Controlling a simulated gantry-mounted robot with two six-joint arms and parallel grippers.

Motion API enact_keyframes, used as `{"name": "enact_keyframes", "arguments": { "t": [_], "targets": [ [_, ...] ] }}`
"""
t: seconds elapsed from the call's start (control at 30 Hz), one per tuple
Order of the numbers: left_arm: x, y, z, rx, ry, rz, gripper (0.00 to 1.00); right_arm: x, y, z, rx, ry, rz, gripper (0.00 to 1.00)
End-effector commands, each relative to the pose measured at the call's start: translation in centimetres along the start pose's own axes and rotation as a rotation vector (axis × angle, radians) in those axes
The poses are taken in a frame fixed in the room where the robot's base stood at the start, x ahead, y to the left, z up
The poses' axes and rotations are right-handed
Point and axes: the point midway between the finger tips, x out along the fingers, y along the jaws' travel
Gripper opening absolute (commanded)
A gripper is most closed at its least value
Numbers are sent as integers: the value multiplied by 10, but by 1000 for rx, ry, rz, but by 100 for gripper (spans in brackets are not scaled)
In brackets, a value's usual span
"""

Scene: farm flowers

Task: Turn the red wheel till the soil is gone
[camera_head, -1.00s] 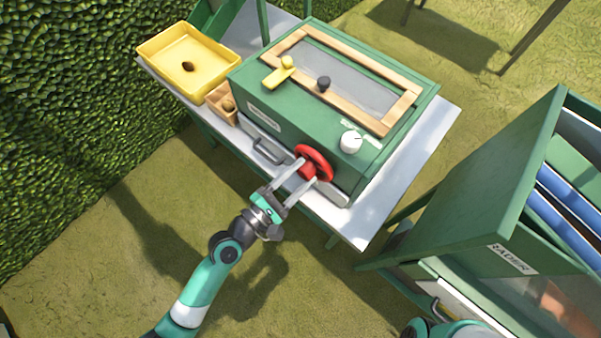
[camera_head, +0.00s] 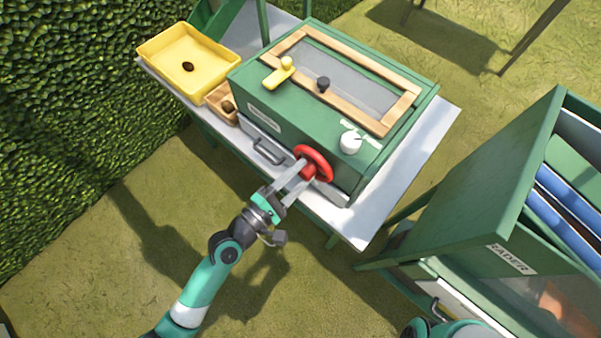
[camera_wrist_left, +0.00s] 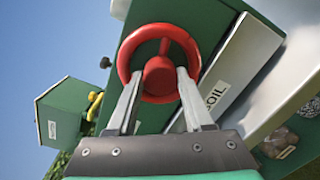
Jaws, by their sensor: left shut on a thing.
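The red wheel (camera_head: 316,158) is on the front face of the green box (camera_head: 228,101), near its right end. My left gripper (camera_head: 305,174) is at the wheel, its two fingers shut on the red hub in the middle. In the left wrist view the fingers (camera_wrist_left: 160,84) sit on both sides of the hub, inside the red rim (camera_wrist_left: 158,30). A drawer front marked SOIL (camera_wrist_left: 219,90) is beside the wheel there. Soil inside the box cannot be made out. My right gripper is not in view.
A yellow tray (camera_head: 160,50) with a brown bulb and a small wooden box (camera_head: 215,98) stand left of the green box. A white knob (camera_head: 351,142) is on its top. A green cabinet (camera_head: 485,165) stands at the right. Open grass lies in front.

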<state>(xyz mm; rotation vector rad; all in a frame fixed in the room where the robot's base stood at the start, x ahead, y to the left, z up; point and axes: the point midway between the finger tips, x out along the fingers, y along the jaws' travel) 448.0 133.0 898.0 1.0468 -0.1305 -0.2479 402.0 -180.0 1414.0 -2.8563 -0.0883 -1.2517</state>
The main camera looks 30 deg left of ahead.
Motion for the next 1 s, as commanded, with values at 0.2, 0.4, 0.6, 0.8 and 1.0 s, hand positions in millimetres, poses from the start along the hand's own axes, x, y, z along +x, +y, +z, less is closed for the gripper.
{"name": "enact_keyframes", "arguments": {
  "t": [0.2, 0.4, 0.6, 0.8, 1.0],
  "targets": [
    [0, 1, 1, 202, 6, -6, 0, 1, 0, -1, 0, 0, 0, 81],
    [0, 1, 1, 393, 11, -13, 0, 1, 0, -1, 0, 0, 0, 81],
    [0, 1, 1, 582, 16, -18, 0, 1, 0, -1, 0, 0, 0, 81],
    [0, 1, 2, 773, 22, -24, 0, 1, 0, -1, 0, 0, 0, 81],
    [0, 1, 2, 963, 28, -30, 0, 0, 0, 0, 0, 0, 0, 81]
  ]
}}
